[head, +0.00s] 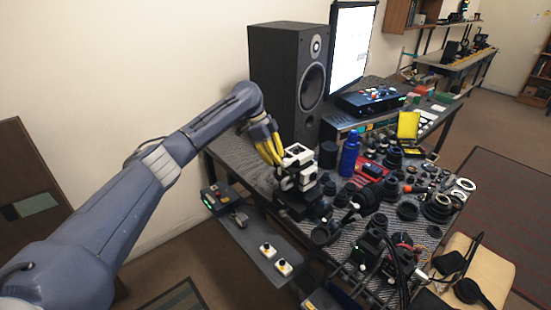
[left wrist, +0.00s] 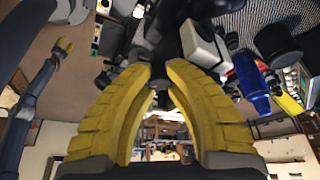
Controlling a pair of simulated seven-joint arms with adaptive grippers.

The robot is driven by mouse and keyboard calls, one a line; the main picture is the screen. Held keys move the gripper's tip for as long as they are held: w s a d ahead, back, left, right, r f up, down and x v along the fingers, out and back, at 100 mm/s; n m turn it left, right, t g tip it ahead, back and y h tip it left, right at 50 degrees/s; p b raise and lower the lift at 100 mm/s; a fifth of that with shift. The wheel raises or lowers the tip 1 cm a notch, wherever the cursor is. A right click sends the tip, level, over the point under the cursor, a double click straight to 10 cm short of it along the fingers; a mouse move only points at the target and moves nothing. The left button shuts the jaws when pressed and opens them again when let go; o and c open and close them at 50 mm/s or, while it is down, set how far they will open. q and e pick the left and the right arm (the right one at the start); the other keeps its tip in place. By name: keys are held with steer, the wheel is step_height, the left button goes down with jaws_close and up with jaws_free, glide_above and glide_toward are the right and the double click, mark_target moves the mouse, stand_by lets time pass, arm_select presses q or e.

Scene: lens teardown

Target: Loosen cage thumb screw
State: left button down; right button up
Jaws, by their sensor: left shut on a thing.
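The cage (head: 299,154) is a white and black assembly on a dark base at the table's near left part. In the left wrist view its white block (left wrist: 203,46) hangs right of the fingertips. My left gripper (head: 278,162) reaches in from the left with its yellow fingers against the cage's left side. In the left wrist view the fingertips (left wrist: 159,72) are closed around a small dark knob (left wrist: 161,98), seemingly the thumb screw, mostly hidden by the fingers. My right gripper (left wrist: 65,45) seems to be the small yellow tip at the left of that view.
A tall black speaker (head: 290,75) stands behind the cage. A blue bottle (head: 349,154) and a dark cylinder (head: 328,154) stand to its right. Lens parts and rings (head: 437,207) crowd the right of the table. A control shelf (head: 258,243) with buttons juts out in front.

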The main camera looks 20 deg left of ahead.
arm_select(q)
steer(key=n+t, duration=0.1)
steer(key=n, duration=0.2)
steer(key=shift+a+n, duration=0.15)
steer(key=shift+n, duration=0.25)
steer(key=c, duration=1.5)
jaws_free()
steer(key=shift+s+a, duration=0.1)
steer(key=o, duration=0.3)
steer(key=shift+o, duration=0.2)
steer(key=v, duration=0.8)
steer(key=shift+c, duration=0.2)
